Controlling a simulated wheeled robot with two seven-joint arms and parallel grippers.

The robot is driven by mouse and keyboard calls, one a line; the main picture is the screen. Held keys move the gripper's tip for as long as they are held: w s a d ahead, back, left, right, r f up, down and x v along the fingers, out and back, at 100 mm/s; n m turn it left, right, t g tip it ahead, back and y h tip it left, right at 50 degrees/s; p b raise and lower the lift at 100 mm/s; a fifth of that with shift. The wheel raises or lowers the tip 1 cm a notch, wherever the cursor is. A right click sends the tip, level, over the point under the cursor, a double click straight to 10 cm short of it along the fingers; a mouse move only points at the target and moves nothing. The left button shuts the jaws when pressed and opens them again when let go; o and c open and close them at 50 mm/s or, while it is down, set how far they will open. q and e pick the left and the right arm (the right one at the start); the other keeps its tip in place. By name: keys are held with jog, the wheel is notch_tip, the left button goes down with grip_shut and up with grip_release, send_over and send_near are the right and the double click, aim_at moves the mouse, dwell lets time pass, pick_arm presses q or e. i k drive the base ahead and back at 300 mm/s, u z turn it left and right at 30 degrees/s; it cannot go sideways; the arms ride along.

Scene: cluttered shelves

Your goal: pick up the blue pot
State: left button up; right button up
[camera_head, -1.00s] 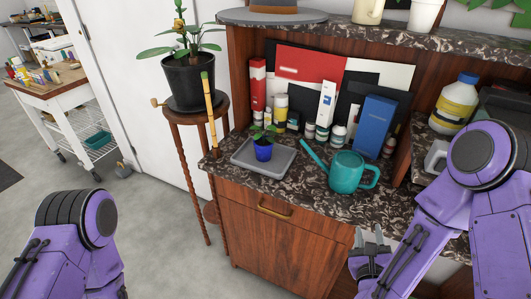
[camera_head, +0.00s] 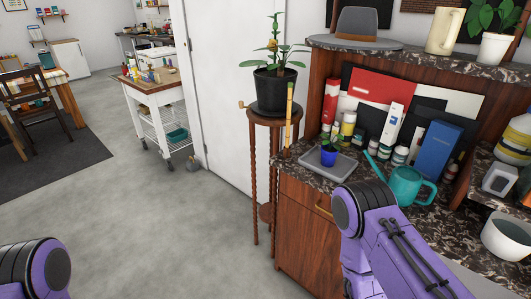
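The blue pot (camera_head: 329,158) is small and holds a little green plant. It stands upright on a grey tray (camera_head: 312,158) on the dark marbled counter of the wooden cabinet. My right arm, purple, crosses in front of the cabinet to the lower right of the pot, apart from it in the picture, and hides part of the counter. My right gripper is out of view. Only a purple joint of my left arm shows in the bottom left corner, and my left gripper is out of view.
A teal watering can (camera_head: 406,185) stands right of the tray, with bottles, boxes and a blue box (camera_head: 437,149) behind. A bamboo stick (camera_head: 289,115) rises at the counter's left edge, beside a stand with a black plant pot (camera_head: 274,91).

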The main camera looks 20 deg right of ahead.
aim_at(330, 151)
jog(key=u, duration=0.6)
jog(key=i, duration=0.9)
jog(key=z, duration=1.05)
